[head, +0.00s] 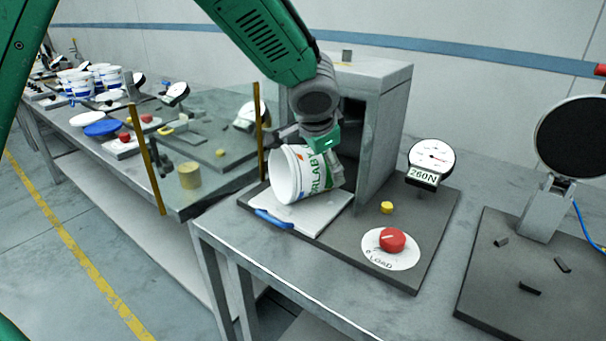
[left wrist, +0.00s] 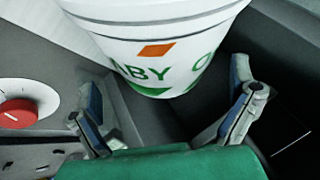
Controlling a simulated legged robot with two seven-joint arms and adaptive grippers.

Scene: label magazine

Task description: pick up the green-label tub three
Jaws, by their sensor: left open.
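A white tub (head: 308,174) with green lettering and an orange mark is tilted well over at the pale plate (head: 325,214) of the press-like stand, its wide end facing left. I cannot tell how it touches the plate, and no number is legible. The tub also fills the top of the left wrist view (left wrist: 160,52), its narrower end towards my gripper. My left gripper (head: 319,150) is at the tub's upper right side. Its two fingers (left wrist: 168,100) are spread apart, with the tub beyond and between their tips. My right gripper is not in view.
The grey housing (head: 382,130) stands close behind the tub. A red knob (head: 392,240), a yellow button (head: 387,208) and a 260N gauge (head: 431,158) are to the right. A clear panel with yellow posts (head: 146,160) stands left. More tubs (head: 90,80) stand far left.

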